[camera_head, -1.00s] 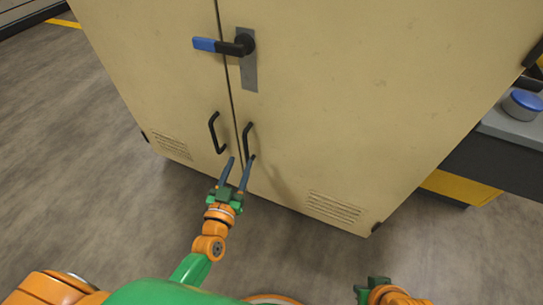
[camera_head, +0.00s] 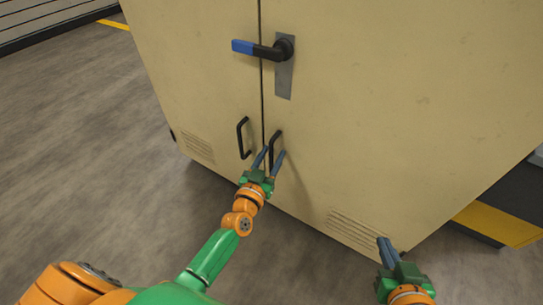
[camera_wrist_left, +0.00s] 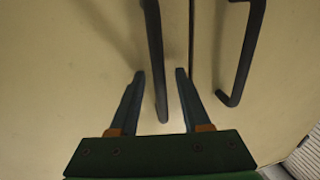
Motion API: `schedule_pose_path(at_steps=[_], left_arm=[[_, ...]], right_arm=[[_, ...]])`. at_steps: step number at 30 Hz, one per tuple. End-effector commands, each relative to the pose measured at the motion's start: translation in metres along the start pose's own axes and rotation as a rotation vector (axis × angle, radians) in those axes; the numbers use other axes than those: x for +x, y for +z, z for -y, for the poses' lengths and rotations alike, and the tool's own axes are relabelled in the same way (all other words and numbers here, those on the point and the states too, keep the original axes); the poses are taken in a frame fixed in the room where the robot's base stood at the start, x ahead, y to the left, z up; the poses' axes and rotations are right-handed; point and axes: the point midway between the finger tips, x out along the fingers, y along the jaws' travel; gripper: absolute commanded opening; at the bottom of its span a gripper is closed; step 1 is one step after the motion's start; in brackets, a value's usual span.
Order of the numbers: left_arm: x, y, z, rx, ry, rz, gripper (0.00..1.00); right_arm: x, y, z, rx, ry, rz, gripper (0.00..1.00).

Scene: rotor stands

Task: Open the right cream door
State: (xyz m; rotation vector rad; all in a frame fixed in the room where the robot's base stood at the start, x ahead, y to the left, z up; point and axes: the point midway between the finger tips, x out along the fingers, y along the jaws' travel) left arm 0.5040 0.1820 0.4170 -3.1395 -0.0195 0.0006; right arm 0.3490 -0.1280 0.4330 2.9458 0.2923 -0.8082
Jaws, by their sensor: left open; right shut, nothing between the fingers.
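The right cream door (camera_head: 400,90) is closed against the left door (camera_head: 190,70) at a dark seam. Its black handle (camera_head: 276,140) stands just right of the seam and also shows in the left wrist view (camera_wrist_left: 155,60). My left gripper (camera_head: 272,153) is open, its fingers pointing at this handle. In the left wrist view, the handle's near end lies between the two fingertips (camera_wrist_left: 159,74); contact cannot be told. My right gripper (camera_head: 384,241) is shut and empty, low in front of the right door. A blue-tipped lever (camera_head: 255,48) points left across the seam.
The left door's black handle (camera_head: 240,138) is close beside the seam, near my left gripper. A dark bench with a yellow lower part (camera_head: 500,222) stands right of the cabinet. The floor (camera_head: 90,150) at left is clear.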

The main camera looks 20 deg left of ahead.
Motion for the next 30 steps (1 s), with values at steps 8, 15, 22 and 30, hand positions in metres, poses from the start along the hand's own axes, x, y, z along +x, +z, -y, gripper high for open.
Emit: schedule_pose_path(at_steps=[8, 15, 22, 30], left_arm=[[-0.0002, 0.0, 0.0, 0.0, 0.0, 0.0, 0.01], [-0.0002, 0.0, 0.0001, 0.0, 0.0, 0.0, 0.0], [-0.0002, 0.0, 0.0001, 0.0, 0.0, 0.0, 0.0], [-0.0003, 0.0001, 0.0001, 0.0, 0.0, 0.0, 0.0]], right_arm=[[0.0, 0.0003, 0.0, 0.0, 0.0, 0.002, 0.0], [0.0, 0.0007, 0.0, 0.0, 0.0, 0.003, 0.0], [0.0001, 0.0007, 0.0, 0.001, 0.0, 0.003, 0.0], [0.0001, 0.0007, -0.0001, 0.001, 0.0, 0.003, 0.0]])
